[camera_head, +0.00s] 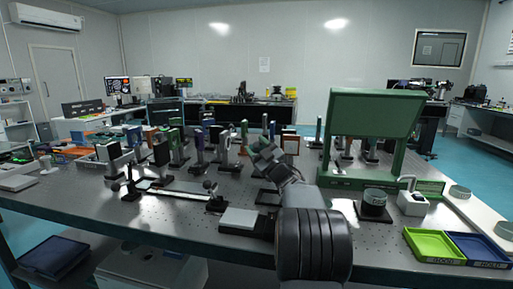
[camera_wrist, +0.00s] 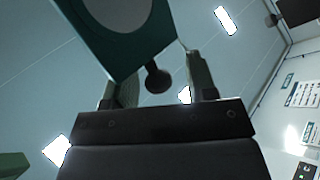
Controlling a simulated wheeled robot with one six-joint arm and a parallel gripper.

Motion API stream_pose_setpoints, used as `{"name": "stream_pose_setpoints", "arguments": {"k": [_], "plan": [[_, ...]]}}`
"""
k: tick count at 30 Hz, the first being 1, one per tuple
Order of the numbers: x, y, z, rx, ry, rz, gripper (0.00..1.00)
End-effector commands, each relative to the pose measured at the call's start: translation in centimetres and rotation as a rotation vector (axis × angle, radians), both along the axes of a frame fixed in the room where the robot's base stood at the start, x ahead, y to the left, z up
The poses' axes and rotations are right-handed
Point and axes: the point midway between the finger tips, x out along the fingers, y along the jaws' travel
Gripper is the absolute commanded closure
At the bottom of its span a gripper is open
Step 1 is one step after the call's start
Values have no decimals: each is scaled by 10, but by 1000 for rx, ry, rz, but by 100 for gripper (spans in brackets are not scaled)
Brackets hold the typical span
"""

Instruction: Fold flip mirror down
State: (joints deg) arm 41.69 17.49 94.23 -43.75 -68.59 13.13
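The flip mirror (camera_wrist: 127,30) fills the upper left of the wrist view as a dark teal plate with a round grey face. A dark ball-ended knob (camera_wrist: 158,78) sticks out below its lower edge. My gripper (camera_wrist: 163,82) is open, with one finger on each side of the knob; I see a gap at the right finger. The left finger is partly hidden behind the plate, so contact there is unclear. In the head view my gripper (camera_head: 263,152) is above the middle of the optical table, and I cannot single out the mirror there.
The optical table (camera_head: 150,215) holds many posts and mounts behind my gripper. A green frame (camera_head: 375,112) stands to the right. A dark round container (camera_head: 374,203), a green tray (camera_head: 432,245) and a blue tray (camera_head: 478,248) are at front right. A flat rail lies at left.

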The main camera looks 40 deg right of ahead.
Motion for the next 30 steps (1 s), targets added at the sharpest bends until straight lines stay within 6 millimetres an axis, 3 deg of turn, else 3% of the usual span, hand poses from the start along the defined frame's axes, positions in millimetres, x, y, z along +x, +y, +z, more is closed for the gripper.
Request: {"name": "stream_pose_setpoints", "arguments": {"k": [8,14,24,30], "plan": [[0,0,5,-2,-3,0,48],[0,0,33,-3,-4,0,48],[-48,25,98,-4,-4,-2,48],[-85,44,113,-3,-3,-2,48]]}}
